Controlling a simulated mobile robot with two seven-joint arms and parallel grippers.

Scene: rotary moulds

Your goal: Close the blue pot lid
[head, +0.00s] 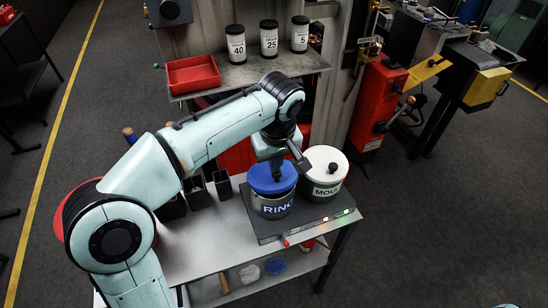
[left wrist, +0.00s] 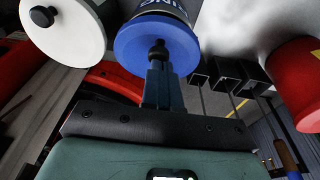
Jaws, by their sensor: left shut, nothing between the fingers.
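The blue pot lid (head: 287,182) lies over the mouth of the pot labelled RING (head: 277,209); I cannot tell whether it is fully seated. In the left wrist view the blue lid (left wrist: 135,40) shows as a round disc with a black knob (left wrist: 158,48) at its middle. My left gripper (head: 277,177) points down at the lid's middle and hides the knob in the head view. In the left wrist view the gripper's fingertips (left wrist: 158,66) are shut and empty, close to the knob; I cannot tell whether they touch. My right gripper is not in view.
A white-lidded pot labelled MOU (head: 325,167) stands close right of the blue-lidded pot, both on a dark base (head: 313,222) on the table. Black open holders (head: 198,193) stand to the left. A red tray (head: 193,74) and several labelled canisters (head: 269,38) are on the shelf behind.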

